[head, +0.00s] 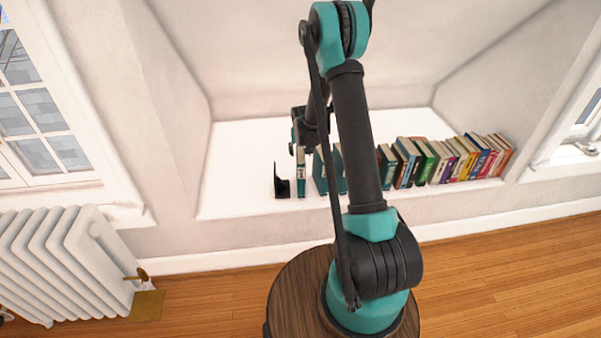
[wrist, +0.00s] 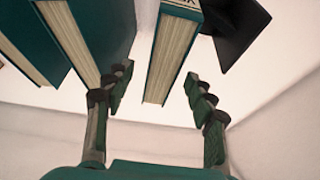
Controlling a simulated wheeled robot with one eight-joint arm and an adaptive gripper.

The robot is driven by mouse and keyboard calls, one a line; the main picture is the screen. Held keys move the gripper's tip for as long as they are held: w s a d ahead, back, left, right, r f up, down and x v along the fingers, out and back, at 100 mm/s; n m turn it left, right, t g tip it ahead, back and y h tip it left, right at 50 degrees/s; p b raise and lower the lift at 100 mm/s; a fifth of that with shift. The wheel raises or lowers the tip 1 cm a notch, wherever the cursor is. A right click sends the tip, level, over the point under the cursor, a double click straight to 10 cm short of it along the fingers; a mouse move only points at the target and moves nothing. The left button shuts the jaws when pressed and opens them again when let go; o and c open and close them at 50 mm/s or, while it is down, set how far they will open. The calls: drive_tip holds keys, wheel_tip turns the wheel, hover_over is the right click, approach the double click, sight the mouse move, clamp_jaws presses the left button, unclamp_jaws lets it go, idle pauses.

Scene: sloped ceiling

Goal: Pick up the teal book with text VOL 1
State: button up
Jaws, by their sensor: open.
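A thin teal book (wrist: 170,60) with cream page edges stands in the wrist view between the two fingers of my gripper (wrist: 158,92). Part of a white label with dark lettering shows at its top edge, too cut off to read fully. My gripper is open, with one finger on each side of the book and a gap on both sides. In the head view the same book (head: 300,187) stands on the white ledge near the bookend, below my gripper (head: 300,146). The fingertips are hard to make out there.
A black bookend (head: 282,186) stands to the left of the book; it also shows in the wrist view (wrist: 235,28). More teal books (head: 320,175) stand close on the right, then a leaning row of coloured books (head: 440,162). The ledge (head: 235,185) is clear at left.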

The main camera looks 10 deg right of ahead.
drive_tip(key=shift+x, duration=3.15)
drive_tip(key=shift+s+a+f, duration=0.1)
drive_tip(key=shift+s+f, duration=0.05)
drive_tip(key=shift+f, duration=0.1)
clamp_jaws()
